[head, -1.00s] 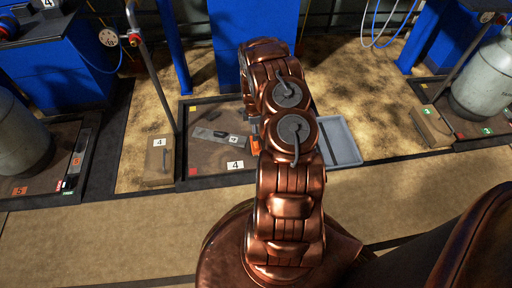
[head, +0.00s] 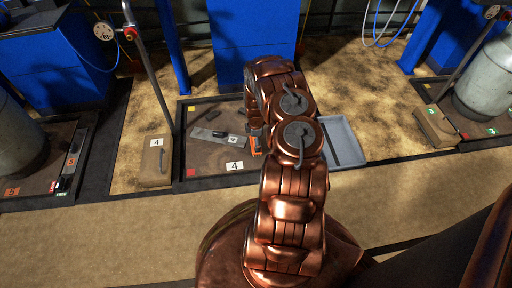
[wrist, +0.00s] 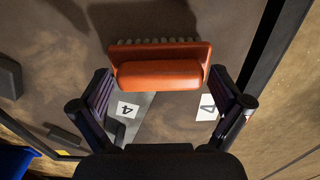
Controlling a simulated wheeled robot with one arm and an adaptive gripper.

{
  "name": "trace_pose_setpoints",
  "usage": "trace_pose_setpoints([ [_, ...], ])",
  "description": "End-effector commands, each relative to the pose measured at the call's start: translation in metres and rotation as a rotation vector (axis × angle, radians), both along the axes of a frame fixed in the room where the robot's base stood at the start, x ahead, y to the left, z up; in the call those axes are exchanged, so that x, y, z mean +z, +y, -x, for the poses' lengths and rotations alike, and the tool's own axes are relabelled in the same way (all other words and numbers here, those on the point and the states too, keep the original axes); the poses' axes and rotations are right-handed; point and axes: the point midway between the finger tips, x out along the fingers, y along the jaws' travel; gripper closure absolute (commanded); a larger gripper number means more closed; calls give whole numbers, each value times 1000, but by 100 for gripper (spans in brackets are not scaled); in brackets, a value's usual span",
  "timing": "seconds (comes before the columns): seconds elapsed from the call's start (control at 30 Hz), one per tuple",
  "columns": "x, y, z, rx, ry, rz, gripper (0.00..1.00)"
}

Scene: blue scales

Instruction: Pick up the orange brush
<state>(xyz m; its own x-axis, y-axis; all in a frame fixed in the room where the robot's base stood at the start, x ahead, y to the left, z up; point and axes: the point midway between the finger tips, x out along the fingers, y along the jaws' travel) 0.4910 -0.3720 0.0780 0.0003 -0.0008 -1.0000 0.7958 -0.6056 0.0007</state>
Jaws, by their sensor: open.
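The orange brush (wrist: 160,73) lies in the upper middle of the wrist view. Its rounded handle faces me and its pale bristles show along the far edge. My gripper (wrist: 162,78) is open, with one finger to each side of the brush's handle. I cannot tell whether the fingers touch it. In the head view only a sliver of the brush (head: 256,151) shows beside my arm, which hides the rest of it and most of the gripper.
The brush is over a dark scale platform (head: 205,178) with a number 4 label (head: 235,166) and a grey metal plate (head: 212,136). A grey tray (head: 345,140) stands right of my arm. A tan box (head: 156,162) and a thin post (head: 150,75) stand to the left.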

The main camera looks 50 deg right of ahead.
Motion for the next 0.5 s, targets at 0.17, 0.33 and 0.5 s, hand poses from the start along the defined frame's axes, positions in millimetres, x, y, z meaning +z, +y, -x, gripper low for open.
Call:
trace_pose_setpoints([
  [0.17,1,0,0,0,0,0,0],
  [0.33,1,0,0,0,0,0,17],
  [0.5,1,0,0,0,1,-1,34],
])
